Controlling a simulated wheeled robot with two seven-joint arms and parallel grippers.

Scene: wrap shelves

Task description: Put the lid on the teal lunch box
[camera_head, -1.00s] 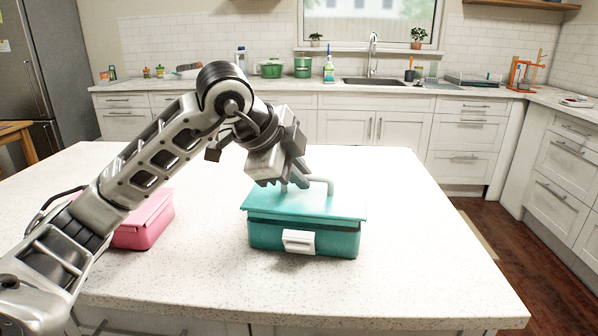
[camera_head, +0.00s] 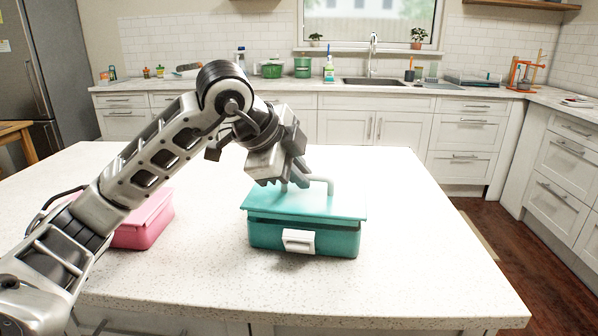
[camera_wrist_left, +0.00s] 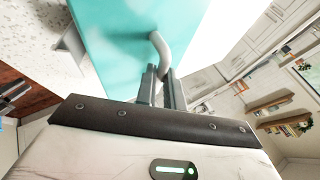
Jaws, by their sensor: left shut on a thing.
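The teal lunch box (camera_head: 336,242) stands upright on the white speckled counter, with a white latch (camera_head: 298,241) on its front. The teal lid (camera_head: 315,207) is over the box, roughly level and lined up with it. A dark band shows between lid and box; I cannot tell if it is a gap or a shadow. My left gripper (camera_head: 292,183) is shut on the lid's grey handle (camera_head: 329,183) from above. In the left wrist view, the fingers (camera_wrist_left: 161,88) close at the handle, with the lid (camera_wrist_left: 125,40) beyond. My right gripper is not in view.
A pink box (camera_head: 148,224) sits on the counter (camera_head: 420,260) to the left, partly behind my left arm. The counter right of the lunch box is clear. A sink and kitchen cabinets are along the far wall.

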